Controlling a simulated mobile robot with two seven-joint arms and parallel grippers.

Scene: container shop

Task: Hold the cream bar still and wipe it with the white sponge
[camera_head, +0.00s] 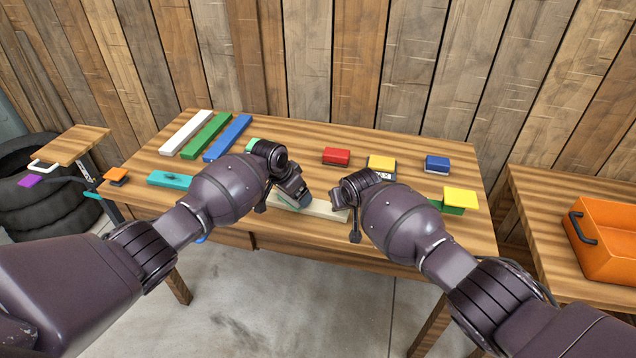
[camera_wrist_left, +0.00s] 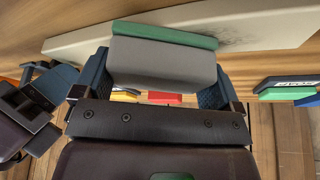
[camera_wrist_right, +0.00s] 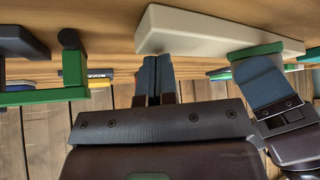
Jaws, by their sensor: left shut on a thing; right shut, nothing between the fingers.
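The cream bar (camera_head: 325,209) lies flat near the table's front edge, partly hidden by my grippers. It also shows in the left wrist view (camera_wrist_left: 75,42) and right wrist view (camera_wrist_right: 190,32). A dark smudge (camera_wrist_left: 245,40) marks its surface. My left gripper (camera_head: 290,192) is shut on a sponge with a green layer, whose body looks grey in the left wrist view (camera_wrist_left: 165,62). The sponge's green side faces the bar and appears to rest on it. My right gripper (camera_wrist_right: 158,62) is shut and empty at the bar's other end; I cannot tell whether it touches.
Red (camera_head: 336,156), yellow-topped (camera_head: 381,162) and blue (camera_head: 437,164) blocks sit behind. A yellow-and-green piece (camera_head: 458,199) stands at the right. White (camera_head: 186,132), green (camera_head: 206,136) and blue (camera_head: 228,138) bars lie back left. An orange crate (camera_head: 610,262) is on the right table.

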